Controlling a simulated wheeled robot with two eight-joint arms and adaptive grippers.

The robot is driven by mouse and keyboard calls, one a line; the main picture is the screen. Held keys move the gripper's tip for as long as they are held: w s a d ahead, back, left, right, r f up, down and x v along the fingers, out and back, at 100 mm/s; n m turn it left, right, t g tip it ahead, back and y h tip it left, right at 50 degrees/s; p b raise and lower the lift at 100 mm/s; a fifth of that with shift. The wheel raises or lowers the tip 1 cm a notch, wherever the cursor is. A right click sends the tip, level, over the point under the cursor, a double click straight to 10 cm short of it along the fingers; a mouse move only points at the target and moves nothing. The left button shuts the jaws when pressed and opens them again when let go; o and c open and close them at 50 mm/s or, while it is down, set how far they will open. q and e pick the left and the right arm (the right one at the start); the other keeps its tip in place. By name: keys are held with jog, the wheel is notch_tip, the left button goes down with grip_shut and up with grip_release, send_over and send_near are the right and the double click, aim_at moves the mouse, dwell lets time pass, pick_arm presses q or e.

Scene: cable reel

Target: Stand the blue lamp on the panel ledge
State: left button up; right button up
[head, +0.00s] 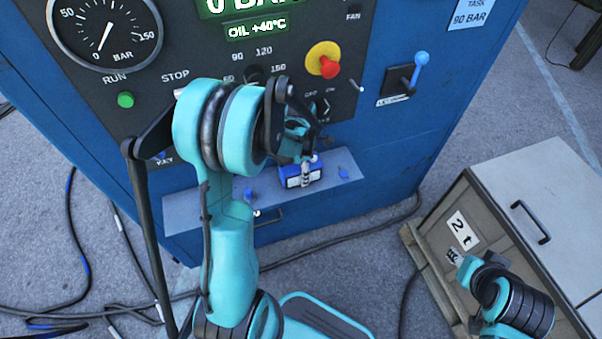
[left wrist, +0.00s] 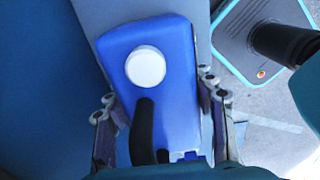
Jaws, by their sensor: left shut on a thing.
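The blue lamp (head: 301,178) is a small box, held low in front of the cabinet. In the left wrist view the lamp (left wrist: 170,95) shows a round white disc and a black strap-like part. My left gripper (head: 305,164) is shut on it, with a finger along each side in the left wrist view (left wrist: 162,105). The grey-blue panel ledge (head: 205,212) runs along the cabinet front; the lamp overlaps it. I cannot tell whether the lamp touches it. My right gripper (head: 456,257) is at the lower right, apart from the lamp; its jaws are unclear.
The blue cabinet (head: 385,150) carries a gauge (head: 106,28), a red knob (head: 327,67) and a blue-handled lever (head: 420,70). Small blue pieces (head: 345,181) show at the ledge. A grey chest (head: 545,190) stands at the right. Cables (head: 90,290) lie on the floor.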

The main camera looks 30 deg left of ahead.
pick_arm(q)
jog(key=shift+f, duration=0.1)
jog(key=shift+f, duration=0.1)
jog(key=o, duration=1.7)
